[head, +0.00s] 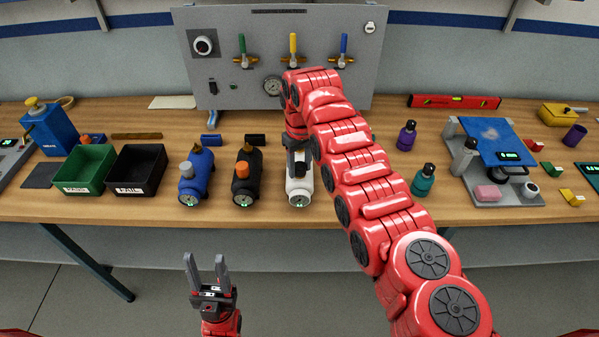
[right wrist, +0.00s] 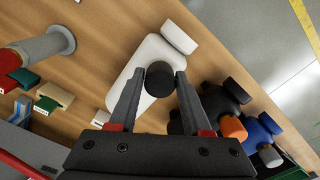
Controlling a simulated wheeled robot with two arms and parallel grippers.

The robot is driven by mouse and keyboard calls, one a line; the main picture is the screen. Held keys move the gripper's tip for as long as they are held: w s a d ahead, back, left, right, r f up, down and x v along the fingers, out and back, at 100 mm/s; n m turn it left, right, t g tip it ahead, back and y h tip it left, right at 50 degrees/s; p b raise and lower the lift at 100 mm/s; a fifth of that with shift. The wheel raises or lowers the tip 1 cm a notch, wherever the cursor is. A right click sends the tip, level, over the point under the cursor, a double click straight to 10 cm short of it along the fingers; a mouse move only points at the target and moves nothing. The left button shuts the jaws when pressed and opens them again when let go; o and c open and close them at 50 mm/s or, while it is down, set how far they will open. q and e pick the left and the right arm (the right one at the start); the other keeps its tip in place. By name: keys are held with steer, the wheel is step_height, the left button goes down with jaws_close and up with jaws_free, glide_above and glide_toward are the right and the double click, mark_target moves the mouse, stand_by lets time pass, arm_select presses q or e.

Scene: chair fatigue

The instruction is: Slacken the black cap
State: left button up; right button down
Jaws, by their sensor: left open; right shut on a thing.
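A white canister (head: 299,192) with a gauge on its front end lies on the workbench near its front edge. Its black cap (right wrist: 159,84) stands up from its side and shows between my right fingertips in the right wrist view. My right gripper (right wrist: 155,82) is shut on this cap; the white body (right wrist: 135,68) lies beneath it. In the head view my right arm comes down from above and hides part of the canister and the grip. My left gripper (head: 206,262) is open and empty, in front of the bench, with its fingers pointing up.
A black canister (head: 245,188) with an orange cap and a blue canister (head: 196,178) with a grey cap lie left of the white one. Green (head: 85,168) and black (head: 136,169) trays stand further left. A valve panel (head: 225,75) stands behind. Purple and teal bottles (head: 423,180) stand right.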

steer(key=shift+n, duration=0.7)
steer(key=shift+f+n+b, duration=0.15)
steer(key=shift+n+b, duration=0.55)
steer(key=shift+n, duration=1.3)
steer(key=n, duration=0.3)
steer(key=shift+n, duration=0.3)
steer(key=shift+n, duration=0.3)
